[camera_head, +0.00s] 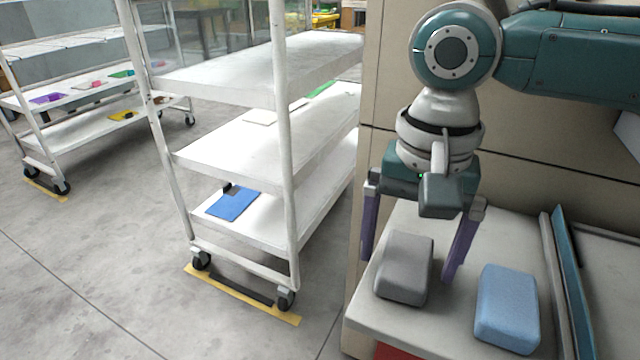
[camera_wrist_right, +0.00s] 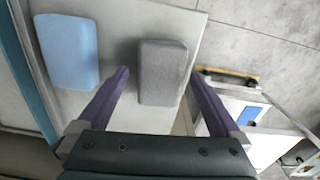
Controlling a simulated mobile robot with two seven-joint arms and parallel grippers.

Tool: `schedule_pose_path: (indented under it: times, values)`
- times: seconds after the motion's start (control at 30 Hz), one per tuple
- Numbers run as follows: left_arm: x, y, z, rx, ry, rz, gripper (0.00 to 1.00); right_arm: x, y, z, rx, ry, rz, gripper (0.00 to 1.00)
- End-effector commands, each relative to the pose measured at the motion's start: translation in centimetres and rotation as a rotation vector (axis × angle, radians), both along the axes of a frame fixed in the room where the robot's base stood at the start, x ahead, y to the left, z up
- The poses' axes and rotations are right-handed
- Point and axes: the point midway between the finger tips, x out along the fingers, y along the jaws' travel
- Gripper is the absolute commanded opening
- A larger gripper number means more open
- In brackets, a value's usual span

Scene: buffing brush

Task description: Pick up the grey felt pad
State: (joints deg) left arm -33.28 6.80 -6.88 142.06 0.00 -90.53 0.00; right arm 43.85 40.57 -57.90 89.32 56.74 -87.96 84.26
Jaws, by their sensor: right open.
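The grey felt pad (camera_head: 404,268) is a rounded block lying on a light grey shelf (camera_head: 458,325) at the lower right of the head view. In the right wrist view the grey pad (camera_wrist_right: 162,72) lies ahead of the fingers, near the shelf edge. My right gripper (camera_head: 409,262) is open, with purple fingers pointing down on either side of the pad in the head view. In the right wrist view the fingers (camera_wrist_right: 163,82) are spread wider than the pad, with nothing held between them. My left gripper is not in view.
A blue block (camera_head: 507,308) lies right of the grey pad; it also shows in the right wrist view (camera_wrist_right: 68,50). A blue-edged rail (camera_head: 572,285) bounds the shelf on the right. A white wheeled cart (camera_head: 240,150) stands left, across open floor.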

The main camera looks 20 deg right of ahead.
Motion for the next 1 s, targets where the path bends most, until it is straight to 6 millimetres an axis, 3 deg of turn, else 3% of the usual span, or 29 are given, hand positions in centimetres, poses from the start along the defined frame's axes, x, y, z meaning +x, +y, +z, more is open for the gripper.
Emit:
schedule_pose_path:
  times: [0.07, 0.77, 1.0]
  values:
    - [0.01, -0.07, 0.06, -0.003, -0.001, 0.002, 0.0, 0.0, -0.01, 0.04, 0.0, 0.0, 0.0, 0.94]
    - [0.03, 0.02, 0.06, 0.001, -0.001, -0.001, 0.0, -0.01, -0.02, -0.01, -0.001, 0.001, 0.0, 0.16]
    - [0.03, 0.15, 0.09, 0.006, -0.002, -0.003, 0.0, 0.0, -0.03, 0.01, -0.001, 0.001, 0.0, 0.13]
